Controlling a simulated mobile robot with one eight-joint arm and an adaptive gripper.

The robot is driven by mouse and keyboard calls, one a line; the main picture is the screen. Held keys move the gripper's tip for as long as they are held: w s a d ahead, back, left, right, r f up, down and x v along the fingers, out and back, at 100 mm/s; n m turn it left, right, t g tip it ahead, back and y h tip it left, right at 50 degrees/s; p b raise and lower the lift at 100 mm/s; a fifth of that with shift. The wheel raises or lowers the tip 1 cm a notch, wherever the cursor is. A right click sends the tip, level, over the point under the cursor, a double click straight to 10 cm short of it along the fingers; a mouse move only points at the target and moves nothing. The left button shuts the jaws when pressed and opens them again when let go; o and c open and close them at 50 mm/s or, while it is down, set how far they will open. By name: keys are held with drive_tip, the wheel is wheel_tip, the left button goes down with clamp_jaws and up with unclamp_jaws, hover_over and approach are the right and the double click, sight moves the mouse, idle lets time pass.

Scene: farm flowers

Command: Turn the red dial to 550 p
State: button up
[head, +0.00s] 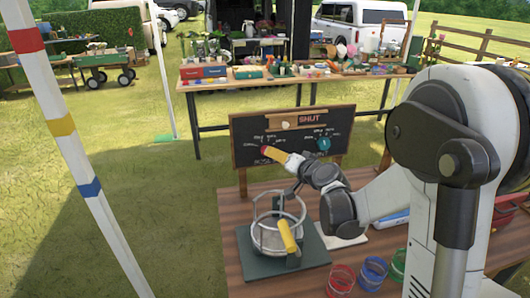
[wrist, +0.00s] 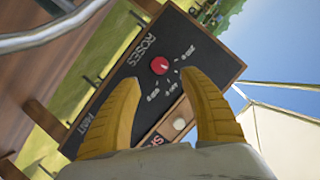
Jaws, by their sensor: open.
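The red dial (wrist: 160,66) is a small round knob on a black board (head: 290,135) with white lettering, under which ROSES is written. In the wrist view, price marks ring the dial; they appear tilted and small, and I cannot surely read where it points. My gripper (wrist: 160,88) has yellow fingers, spread apart, with the dial showing beyond and between their tips; nothing is held. In the head view my gripper (head: 274,154) is close in front of the board's left part, largely covering the dial. I cannot tell whether it touches.
A teal dial (head: 324,144) is on the board's right half, below a SHUT sign (head: 308,119). A metal-ringed stand (head: 250,235) with a yellow handle is on the wooden table before the board. Red (head: 341,281), blue (head: 374,272) and green containers stand at the front right.

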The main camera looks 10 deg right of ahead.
drive_tip(key=b+x, duration=0.2)
drive_tip(key=x, duration=0.6)
drive_tip(key=shift+w+f, duration=0.1)
drive_tip(key=shift+w, duration=0.05)
clamp_jaws()
